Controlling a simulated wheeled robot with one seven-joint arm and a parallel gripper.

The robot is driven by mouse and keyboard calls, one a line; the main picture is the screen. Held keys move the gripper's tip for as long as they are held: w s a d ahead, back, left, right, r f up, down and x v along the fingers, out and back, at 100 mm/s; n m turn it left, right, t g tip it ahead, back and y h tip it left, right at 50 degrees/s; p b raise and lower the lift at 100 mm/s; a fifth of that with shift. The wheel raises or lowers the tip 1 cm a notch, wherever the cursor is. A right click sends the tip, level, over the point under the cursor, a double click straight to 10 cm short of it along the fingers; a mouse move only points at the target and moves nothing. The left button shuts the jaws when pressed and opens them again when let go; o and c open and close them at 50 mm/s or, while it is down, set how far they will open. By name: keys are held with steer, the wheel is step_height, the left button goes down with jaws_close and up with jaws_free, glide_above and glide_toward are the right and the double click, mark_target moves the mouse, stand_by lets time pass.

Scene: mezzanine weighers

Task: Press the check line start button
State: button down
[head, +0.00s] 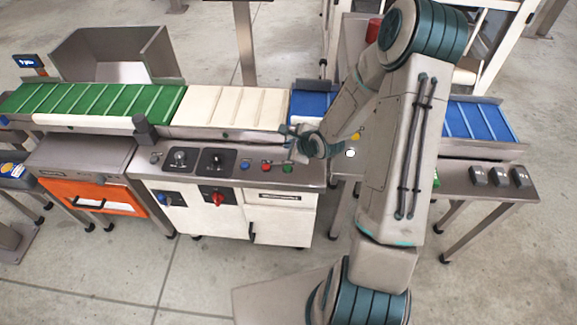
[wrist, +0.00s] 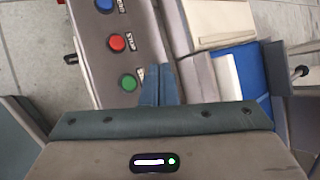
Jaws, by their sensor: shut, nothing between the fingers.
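A green button (head: 287,169) sits on the grey control panel (head: 225,178) of the white cabinet, right of a red button (head: 266,167) and a blue button (head: 245,165). In the wrist view the green button (wrist: 128,83) is just left of my gripper's fingers; its label is partly hidden by them. The red button (wrist: 117,43) there is labelled STOP. My gripper (wrist: 160,70) is shut and empty, beside the green button and apart from it in the picture. In the head view my gripper (head: 291,143) is over the panel's back right part.
A conveyor with green (head: 90,100), cream (head: 235,107) and blue (head: 470,122) belts runs behind the panel. Two dark knobs and a red rotary switch (head: 217,197) are to the left. A second panel at right bears a white button (head: 350,153), partly behind my arm.

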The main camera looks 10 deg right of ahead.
mark_target(290, 170)
step_height(290, 170, down, 8)
steer(key=b, duration=0.7)
steer(key=shift+f+b, duration=0.15)
steer(key=shift+b, duration=0.15)
steer(key=shift+f, duration=0.3)
stand_by(1.5)
steer(key=shift+f, duration=0.4)
